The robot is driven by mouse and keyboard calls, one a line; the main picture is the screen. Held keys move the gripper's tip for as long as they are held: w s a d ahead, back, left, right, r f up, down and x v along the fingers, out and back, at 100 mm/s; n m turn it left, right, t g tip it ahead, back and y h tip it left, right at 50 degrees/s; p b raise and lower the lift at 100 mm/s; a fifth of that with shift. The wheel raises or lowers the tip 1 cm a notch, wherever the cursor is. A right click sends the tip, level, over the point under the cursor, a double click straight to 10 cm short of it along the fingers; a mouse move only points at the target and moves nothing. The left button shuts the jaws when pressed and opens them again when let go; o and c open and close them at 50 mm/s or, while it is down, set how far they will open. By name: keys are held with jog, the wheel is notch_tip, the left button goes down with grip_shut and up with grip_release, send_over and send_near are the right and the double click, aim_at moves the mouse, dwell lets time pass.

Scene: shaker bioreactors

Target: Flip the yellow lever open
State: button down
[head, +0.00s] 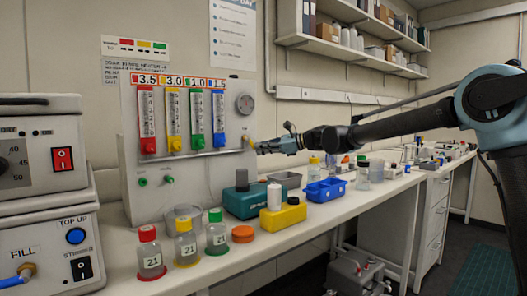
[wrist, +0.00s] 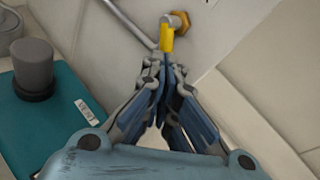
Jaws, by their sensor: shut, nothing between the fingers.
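The yellow lever (wrist: 167,38) sits by a brass fitting (wrist: 181,20) on the pale panel in the wrist view, at the end of a grey pipe (wrist: 128,23). In the head view the lever (head: 249,141) is a small yellow spot at the panel's right edge. My gripper (wrist: 166,68) is shut and empty, its fingertips just below the lever in the wrist view. I cannot tell whether they touch it. In the head view my gripper (head: 259,149) reaches in from the right, close to the lever.
A teal box (head: 250,201) with a dark knob stands on the bench below; it also shows left in the wrist view (wrist: 60,130). A yellow block (head: 283,217), a blue tray (head: 326,191) and capped bottles (head: 150,255) stand nearby. The flowmeter panel (head: 205,180) is left of my gripper.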

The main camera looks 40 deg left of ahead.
dwell(0.8)
jog(key=r+v, duration=0.1)
jog(key=v, duration=1.3)
jog(key=shift+s+r, duration=0.25)
jog(key=shift+s, duration=0.15)
